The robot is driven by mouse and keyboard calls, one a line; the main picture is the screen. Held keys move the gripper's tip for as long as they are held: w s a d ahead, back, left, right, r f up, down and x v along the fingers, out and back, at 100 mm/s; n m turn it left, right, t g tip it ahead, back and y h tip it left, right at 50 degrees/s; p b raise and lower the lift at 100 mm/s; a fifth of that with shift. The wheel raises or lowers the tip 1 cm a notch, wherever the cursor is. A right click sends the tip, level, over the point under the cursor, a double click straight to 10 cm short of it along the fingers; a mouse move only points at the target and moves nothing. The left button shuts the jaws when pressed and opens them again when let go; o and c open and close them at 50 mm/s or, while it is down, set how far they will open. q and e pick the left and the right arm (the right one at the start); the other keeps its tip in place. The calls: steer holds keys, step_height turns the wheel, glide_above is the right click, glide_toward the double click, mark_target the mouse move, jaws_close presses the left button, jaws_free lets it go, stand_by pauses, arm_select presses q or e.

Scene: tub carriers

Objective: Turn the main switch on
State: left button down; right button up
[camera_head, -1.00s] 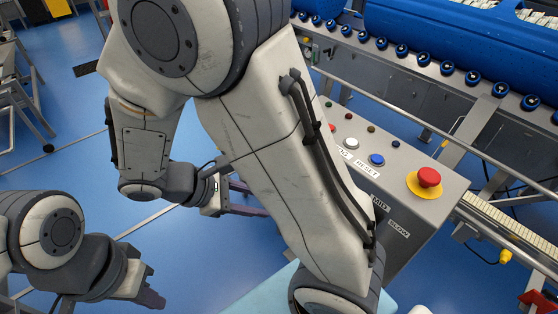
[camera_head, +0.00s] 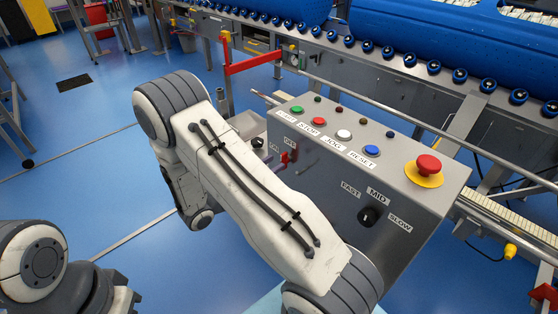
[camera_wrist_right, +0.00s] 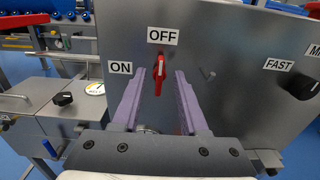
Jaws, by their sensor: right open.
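The main switch is a small red knob (camera_wrist_right: 159,72) on the grey front face of a control box. In the right wrist view it stands upright under the OFF label (camera_wrist_right: 163,36), with the ON label (camera_wrist_right: 120,68) to its left. My right gripper (camera_wrist_right: 158,76) is open, its two purple fingers on either side of the knob with gaps showing. In the head view the red knob (camera_head: 289,156) shows just beyond my right arm, which hides most of that gripper. My left gripper (camera_head: 125,300) is at the lower left edge; its fingers are not clear.
The control box top (camera_head: 330,126) carries several coloured buttons and a red emergency stop (camera_head: 428,165) on yellow. A black speed knob (camera_head: 369,215) sits on its front face. A roller conveyor with blue tubs (camera_head: 440,35) runs behind. Blue floor lies open at left.

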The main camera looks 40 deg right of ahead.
mark_target(281, 159)
steer(key=shift+w+d, duration=0.1)
steer(key=shift+d, duration=1.6)
jaws_close()
